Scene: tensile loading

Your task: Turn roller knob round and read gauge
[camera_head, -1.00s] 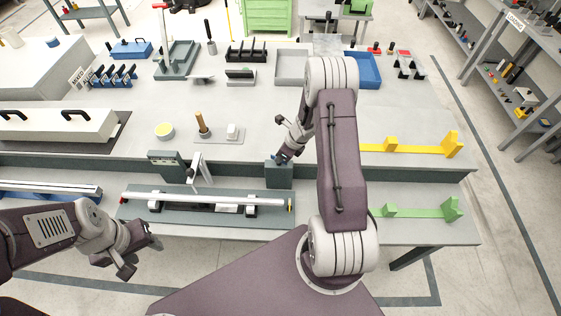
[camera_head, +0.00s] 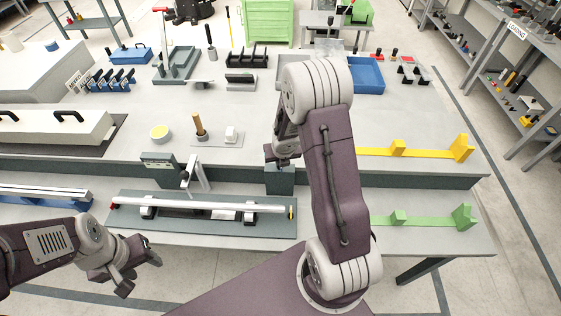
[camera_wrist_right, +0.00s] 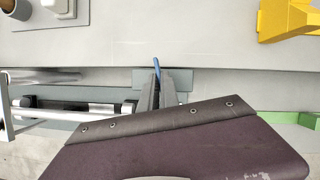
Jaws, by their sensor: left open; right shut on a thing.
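A long silver roller (camera_head: 225,206) rests on supports on a dark green base plate (camera_head: 265,229) at the table's front. A red knob (camera_head: 114,206) is at its left end, and a small yellow piece (camera_head: 291,212) is at its right end. A dark upright gauge block (camera_head: 157,164) stands behind it, its reading too small to tell. My left gripper (camera_head: 140,272) is open and empty, in front of and below the roller's left part. My right gripper (camera_head: 283,152) is above a dark green block (camera_head: 279,182), shut on a thin blue thing (camera_wrist_right: 159,70).
A yellow bracket (camera_head: 410,151) and a green bracket (camera_head: 425,219) lie to the right of my right arm. A white plate (camera_head: 216,139) with a wooden-handled tool is behind the gauge.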

